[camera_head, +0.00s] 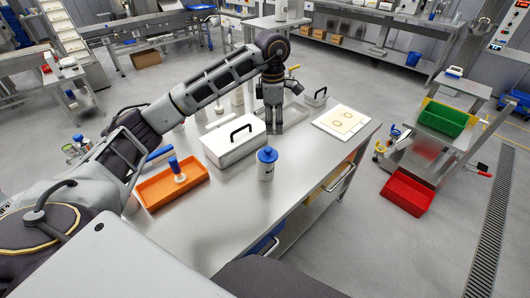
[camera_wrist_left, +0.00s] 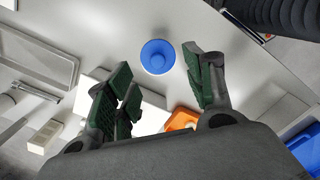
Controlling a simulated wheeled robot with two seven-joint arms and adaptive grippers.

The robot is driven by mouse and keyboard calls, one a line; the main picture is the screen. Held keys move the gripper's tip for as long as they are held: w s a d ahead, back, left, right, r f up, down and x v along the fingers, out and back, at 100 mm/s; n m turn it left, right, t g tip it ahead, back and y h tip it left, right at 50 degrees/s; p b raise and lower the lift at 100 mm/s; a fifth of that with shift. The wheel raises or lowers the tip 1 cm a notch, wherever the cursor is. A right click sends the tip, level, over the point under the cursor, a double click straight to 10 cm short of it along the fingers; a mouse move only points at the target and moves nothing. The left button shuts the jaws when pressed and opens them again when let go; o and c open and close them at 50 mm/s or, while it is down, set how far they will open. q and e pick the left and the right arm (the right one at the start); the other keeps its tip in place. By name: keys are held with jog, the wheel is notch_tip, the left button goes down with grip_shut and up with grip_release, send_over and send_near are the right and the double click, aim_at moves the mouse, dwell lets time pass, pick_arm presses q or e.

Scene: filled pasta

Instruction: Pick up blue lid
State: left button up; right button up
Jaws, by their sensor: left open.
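My left gripper (camera_head: 274,128) points down over the table, behind the bottle in the head view. Its green-padded fingers (camera_wrist_left: 158,62) are spread open and empty. My right gripper is in neither view.
A white box with a black handle (camera_head: 233,145) stands left of the bottle. An orange tray (camera_head: 160,192) holds a blue-topped item (camera_head: 173,165). A white board (camera_head: 342,122) lies near the table's right corner. The tabletop in front of the bottle is clear.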

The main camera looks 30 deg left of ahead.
pick_arm(q)
jog(key=shift+a+r+y, duration=0.15)
jog(key=shift+a+r, duration=0.05)
jog(key=shift+a, duration=0.3)
jog(key=shift+a+r+y, duration=0.15)
jog(key=shift+a+r, duration=0.05)
jog(key=shift+a, duration=0.25)
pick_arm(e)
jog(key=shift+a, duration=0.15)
pick_arm(q)
jog(key=shift+f, duration=0.15)
send_over(268, 148)
notch_tip(268, 148, down, 8)
jog(key=shift+s+d+f, duration=0.1)
jog(key=shift+s+d, duration=0.05)
jog(key=shift+f, duration=0.1)
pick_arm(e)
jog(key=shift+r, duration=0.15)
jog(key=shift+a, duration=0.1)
pick_arm(q)
jog(key=shift+f, duration=0.1)
jog(key=shift+f+p, duration=0.55)
jog(key=shift+f, duration=1.95)
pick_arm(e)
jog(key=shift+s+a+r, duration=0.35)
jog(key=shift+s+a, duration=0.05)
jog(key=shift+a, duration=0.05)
